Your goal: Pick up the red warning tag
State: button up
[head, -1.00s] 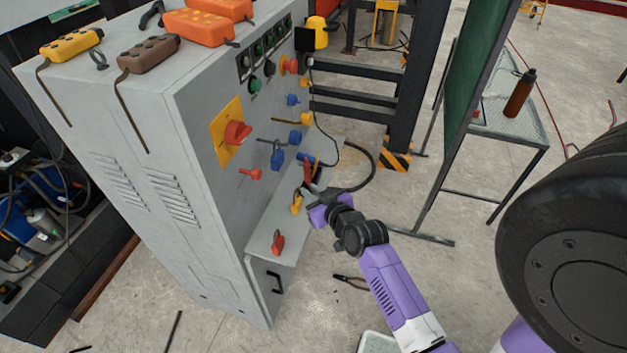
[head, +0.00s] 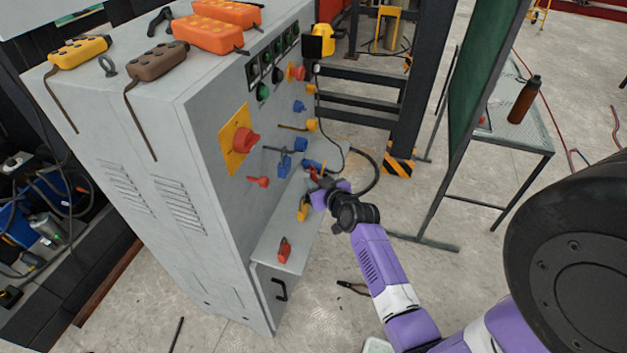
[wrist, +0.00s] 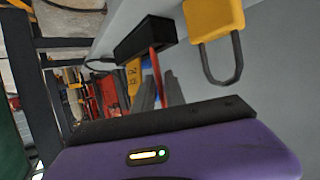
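My gripper (head: 319,186) is at the far end of the cabinet's grey shelf (head: 270,245), close to a small red item that looks like the red warning tag (head: 314,173). In the wrist view the tag (wrist: 155,65) shows as a thin red strip, nearly edge-on, in front of a black holder (wrist: 145,38). Its lower part runs between the two grey fingers of my gripper (wrist: 160,90). The fingers look parted, with the strip in the gap. I cannot tell whether either finger touches it.
A yellow padlock (head: 303,209) and a red padlock (head: 284,250) are on the shelf. The yellow padlock (wrist: 213,22) is close beside my gripper in the wrist view. The cabinet front carries a red rotary switch (head: 245,139) and blue lockout pieces (head: 286,163). A black cable loops behind the shelf.

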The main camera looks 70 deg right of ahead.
jog(key=shift+x, duration=1.6)
grip_shut()
jog(key=shift+r, duration=0.1)
notch_tip(320, 180, up, 10)
jog(key=shift+p, duration=0.3)
